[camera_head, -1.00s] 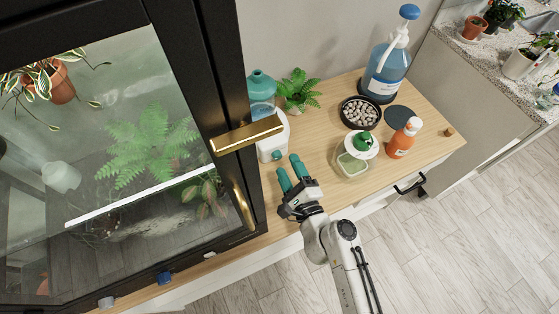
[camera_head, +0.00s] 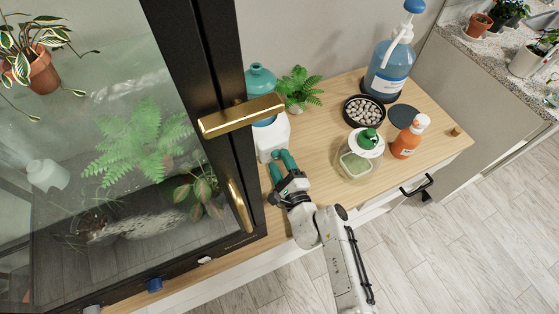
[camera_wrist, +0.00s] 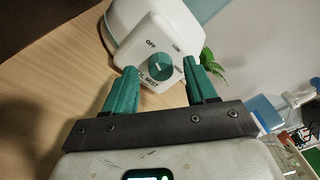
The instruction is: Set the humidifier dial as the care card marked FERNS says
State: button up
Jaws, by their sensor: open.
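The humidifier (camera_head: 273,137) is white with a teal tank and stands beside the glass cabinet. In the wrist view its front panel (camera_wrist: 150,50) carries a round green dial (camera_wrist: 161,66). OFF is at the dial's upper left and LOW at its upper right; another label at the right is partly hidden by a finger. The dial's pointer is too small to read. My gripper (camera_head: 280,163) is open at the humidifier's front. In the wrist view its green fingers (camera_wrist: 159,78) stand either side of the dial; contact cannot be told. No FERNS care card is legible.
The dark-framed cabinet (camera_head: 222,70) with a brass handle (camera_head: 242,115) stands close left. A fern (camera_head: 298,88), pebble bowl (camera_head: 364,110), green-lidded container (camera_head: 358,160), orange bottle (camera_head: 408,140) and blue jug (camera_head: 388,70) share the wooden top. Bare wood lies between humidifier and container.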

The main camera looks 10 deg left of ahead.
jog(key=shift+w+a, duration=0.25)
jog(key=shift+w, duration=0.2)
grip_shut()
dwell(0.3)
